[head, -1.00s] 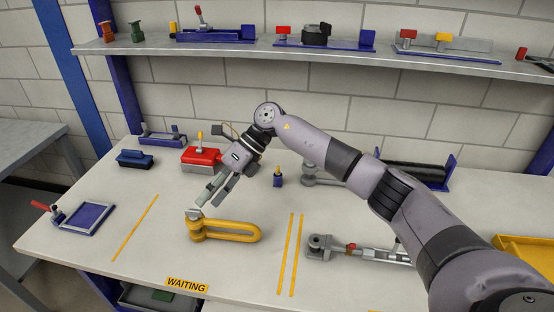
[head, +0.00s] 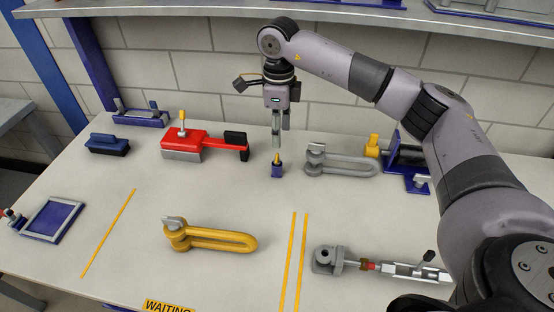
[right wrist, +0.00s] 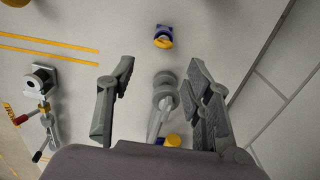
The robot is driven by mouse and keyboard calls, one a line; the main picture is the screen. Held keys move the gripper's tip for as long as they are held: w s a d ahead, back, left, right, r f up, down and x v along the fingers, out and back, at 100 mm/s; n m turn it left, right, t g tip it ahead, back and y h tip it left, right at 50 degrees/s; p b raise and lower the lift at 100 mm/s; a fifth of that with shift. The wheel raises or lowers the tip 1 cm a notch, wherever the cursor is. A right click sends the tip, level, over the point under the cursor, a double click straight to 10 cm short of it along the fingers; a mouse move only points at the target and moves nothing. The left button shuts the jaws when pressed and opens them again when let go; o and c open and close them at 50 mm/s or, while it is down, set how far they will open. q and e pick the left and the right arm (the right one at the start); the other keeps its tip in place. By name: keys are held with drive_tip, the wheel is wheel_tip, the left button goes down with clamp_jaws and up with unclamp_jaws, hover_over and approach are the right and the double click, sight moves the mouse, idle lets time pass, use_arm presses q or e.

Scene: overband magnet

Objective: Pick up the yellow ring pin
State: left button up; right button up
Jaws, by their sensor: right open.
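A small yellow pin (head: 276,158) stands upright in a small blue block (head: 277,171) near the middle of the table. In the right wrist view the yellow pin part (right wrist: 163,43) shows on the blue block (right wrist: 164,30), beyond the fingertips. My right gripper (head: 280,148) points down just above and behind the pin in the head view. In the right wrist view its fingers (right wrist: 162,66) are apart with nothing held between them. A grey shackle (right wrist: 161,105) lies lower down on the table in the gap. My left gripper is not in view.
A red tool (head: 190,143) lies left of the pin, and the grey shackle (head: 340,164) lies close on its right. A yellow shackle (head: 215,238) lies in front. A grey clamp (head: 335,262) lies at front right. A shelf (head: 200,10) runs along the wall.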

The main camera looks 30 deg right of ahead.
sight(277, 155)
wheel_tip(277, 155, down, 3)
drive_tip(key=shift+w+r, duration=0.1)
drive_tip(key=shift+f, duration=0.5)
drive_tip(key=f, duration=0.1)
drive_tip(key=f+p, duration=0.1)
drive_tip(key=f, duration=0.2)
drive_tip(key=shift+w+f, duration=0.2)
drive_tip(key=shift+w, duration=0.05)
drive_tip(key=shift+f, duration=0.35)
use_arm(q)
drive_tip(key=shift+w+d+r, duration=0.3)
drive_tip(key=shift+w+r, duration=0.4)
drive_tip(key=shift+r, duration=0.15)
use_arm(e)
drive_tip(key=shift+c, duration=0.2)
clamp_jaws()
